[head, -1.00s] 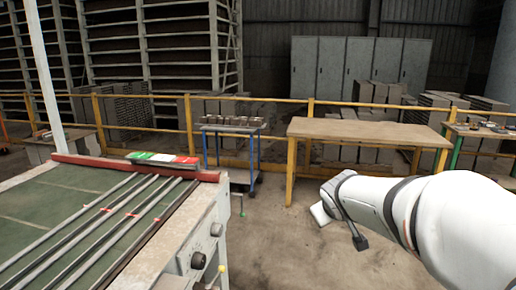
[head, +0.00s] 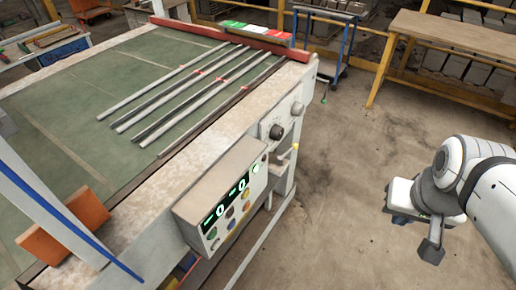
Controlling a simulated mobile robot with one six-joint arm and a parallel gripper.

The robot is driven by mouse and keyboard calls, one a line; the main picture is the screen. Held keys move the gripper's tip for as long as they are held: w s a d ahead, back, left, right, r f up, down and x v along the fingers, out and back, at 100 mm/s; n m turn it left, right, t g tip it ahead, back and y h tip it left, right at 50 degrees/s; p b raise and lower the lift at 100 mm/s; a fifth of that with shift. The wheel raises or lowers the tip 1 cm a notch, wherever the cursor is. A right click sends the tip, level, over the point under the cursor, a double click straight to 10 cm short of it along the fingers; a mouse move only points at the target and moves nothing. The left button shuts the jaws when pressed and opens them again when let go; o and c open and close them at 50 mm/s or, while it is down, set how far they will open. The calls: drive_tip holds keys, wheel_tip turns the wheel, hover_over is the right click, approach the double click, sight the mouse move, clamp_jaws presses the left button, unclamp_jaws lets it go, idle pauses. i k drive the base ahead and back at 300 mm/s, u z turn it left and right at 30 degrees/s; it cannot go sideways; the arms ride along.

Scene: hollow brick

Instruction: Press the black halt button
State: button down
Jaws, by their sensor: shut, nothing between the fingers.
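A grey control box (head: 218,180) is fixed to the near side of the green-topped machine table (head: 60,130). Its sloped face carries two lit green zero displays (head: 231,198) and several small coloured buttons (head: 232,224). A dark round button seems to sit among them at the lower left, but it is too small to tell for sure. My gripper (head: 402,216) is at the lower right in the head view, shut and empty. It hangs over open floor, well to the right of the control box and apart from it.
A dark round knob (head: 277,131) and a yellow-tipped lever (head: 294,147) stick out from the machine's side. An orange block (head: 62,228) and slanting blue-and-white bars stand at the left. A wooden bench (head: 450,32) is at the back right. Floor between machine and arm is clear.

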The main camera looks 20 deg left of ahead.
sight(231, 213)
drive_tip(key=u, duration=1.25)
drive_tip(key=k, duration=0.65)
drive_tip(key=u, duration=0.25)
drive_tip(key=i, duration=0.5)
